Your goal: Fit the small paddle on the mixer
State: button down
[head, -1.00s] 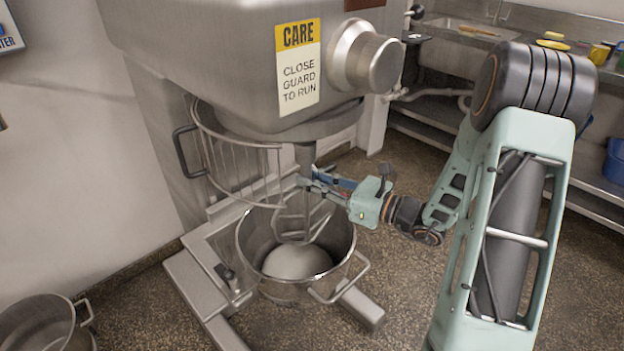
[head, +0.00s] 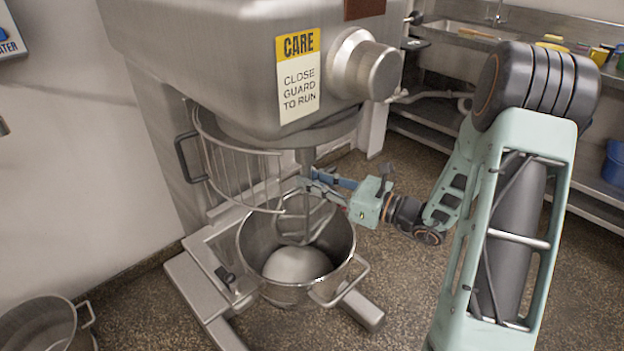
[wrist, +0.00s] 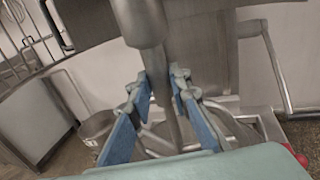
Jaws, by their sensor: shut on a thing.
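The mixer (head: 225,65) is a large grey machine with a care sign on its head. Its shaft (head: 305,158) points down and also shows at the top of the wrist view (wrist: 146,25). The metal paddle (head: 290,226) hangs upright under the shaft, its lower part over the bowl. My gripper (head: 312,180) is shut on the paddle's stem, which shows between the blue finger pads in the wrist view (wrist: 172,110). The stem top meets or sits just under the shaft; I cannot tell whether it is locked.
The steel bowl (head: 251,262) stands below with a pale dough mass (head: 297,265) in it. The wire guard (head: 235,165) is swung open to the left. Another pot (head: 35,325) is at lower left. Shelves and a sink counter (head: 465,35) stand at the back right.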

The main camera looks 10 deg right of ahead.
jog(key=shift+r+p, duration=1.25)
jog(key=shift+r, duration=0.4)
dwell(1.4)
jog(key=c, duration=1.7)
grip_release()
jog(key=shift+f, duration=0.1)
